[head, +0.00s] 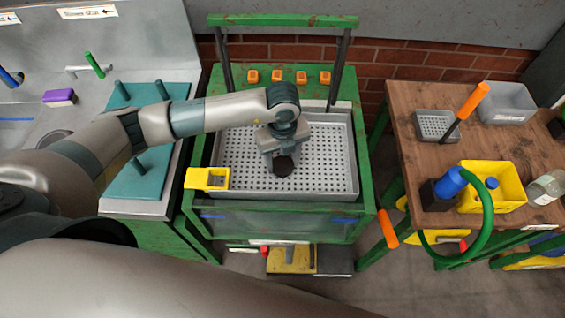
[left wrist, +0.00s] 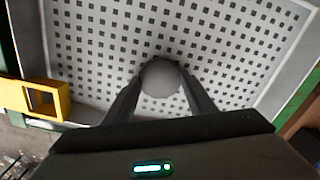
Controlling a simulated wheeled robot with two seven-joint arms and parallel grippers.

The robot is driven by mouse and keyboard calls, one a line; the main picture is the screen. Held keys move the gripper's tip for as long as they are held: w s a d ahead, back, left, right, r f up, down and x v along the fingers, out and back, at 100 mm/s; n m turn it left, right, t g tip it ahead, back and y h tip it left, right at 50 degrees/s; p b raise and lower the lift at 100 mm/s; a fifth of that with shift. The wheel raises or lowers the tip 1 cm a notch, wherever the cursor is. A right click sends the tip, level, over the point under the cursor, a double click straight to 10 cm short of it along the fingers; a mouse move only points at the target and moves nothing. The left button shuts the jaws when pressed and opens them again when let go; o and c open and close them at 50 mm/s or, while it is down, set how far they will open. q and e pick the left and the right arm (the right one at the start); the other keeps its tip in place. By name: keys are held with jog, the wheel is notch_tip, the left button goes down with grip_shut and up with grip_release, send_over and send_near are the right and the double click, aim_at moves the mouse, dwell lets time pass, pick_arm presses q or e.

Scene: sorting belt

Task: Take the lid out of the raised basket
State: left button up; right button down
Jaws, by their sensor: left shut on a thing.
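The raised basket (head: 235,180) is a grey tray with a perforated floor, set in a green frame at the middle of the head view. Its perforated floor (left wrist: 240,40) fills most of the left wrist view. My left gripper (head: 282,155) is over the basket's middle-right part, pointing down. It is shut on a small round lid (head: 283,166), dark in the head view. In the left wrist view the lid (left wrist: 160,78) looks grey and sits between the two fingertips. I cannot tell how far it is above the floor. My right gripper is not in view.
A yellow box (head: 194,180) sits at the basket's front left corner. A green frame bar (head: 285,20) stands behind. A wooden table (head: 415,97) at right holds a yellow bin (head: 500,203) and a blue-capped bottle (head: 449,184). A teal board (head: 170,175) lies at left.

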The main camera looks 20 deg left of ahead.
aim_at(282, 164)
pick_arm(q)
jog(key=shift+r, duration=0.1)
jog(key=shift+r+b, duration=0.5)
jog(key=shift+r, duration=0.05)
notch_tip(282, 164, up, 2)
jog(key=shift+r+b, duration=0.25)
jog(key=shift+b, duration=0.5)
jog(key=s+d+r+b, duration=0.3)
jog(key=d+r, duration=0.4)
jog(key=d, duration=0.4)
jog(key=shift+d+b, duration=0.15)
jog(key=shift+b, duration=0.15)
